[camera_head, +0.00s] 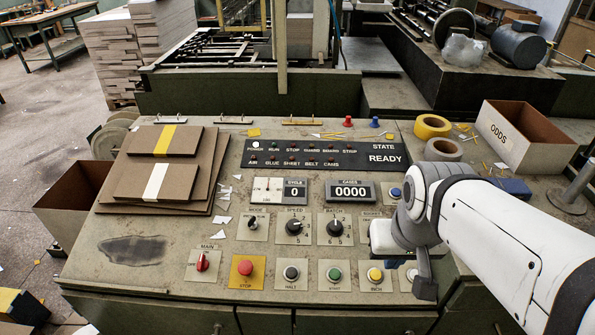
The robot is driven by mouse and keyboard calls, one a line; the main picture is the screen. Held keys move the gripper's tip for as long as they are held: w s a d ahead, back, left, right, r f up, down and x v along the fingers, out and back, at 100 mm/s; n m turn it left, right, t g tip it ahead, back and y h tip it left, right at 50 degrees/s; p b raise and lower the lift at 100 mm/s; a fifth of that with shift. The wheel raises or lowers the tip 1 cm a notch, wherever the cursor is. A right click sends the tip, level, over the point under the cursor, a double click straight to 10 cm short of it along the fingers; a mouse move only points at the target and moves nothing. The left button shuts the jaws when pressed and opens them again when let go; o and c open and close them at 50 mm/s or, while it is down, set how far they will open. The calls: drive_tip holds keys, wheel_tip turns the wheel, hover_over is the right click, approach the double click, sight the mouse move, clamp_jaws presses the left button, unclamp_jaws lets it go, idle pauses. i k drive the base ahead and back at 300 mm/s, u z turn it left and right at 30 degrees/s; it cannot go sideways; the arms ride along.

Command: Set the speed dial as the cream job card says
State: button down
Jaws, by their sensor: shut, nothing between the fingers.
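The speed dial (294,227) is a black knob on a pale plate marked SPEED, in the middle row of the control panel. Its pointer and numbers are too small to read surely. My gripper (426,288) is the dark end of my white arm, at the panel's right side. It is shut and empty, well right of the speed dial and apart from it. I cannot make out a cream job card with readable writing.
The mode knob (252,223) and batch dial (335,228) flank the speed dial. Below are a red main switch (202,262) and a red stop button (245,267). Board stacks (158,182) lie left. Tape rolls (432,126) and an ODDS box (528,135) stand right.

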sight(294, 227)
drive_tip(key=z, duration=0.2)
drive_tip(key=k, duration=0.3)
drive_tip(key=u, duration=1.4)
drive_tip(key=i, duration=0.15)
drive_tip(key=z, duration=0.7)
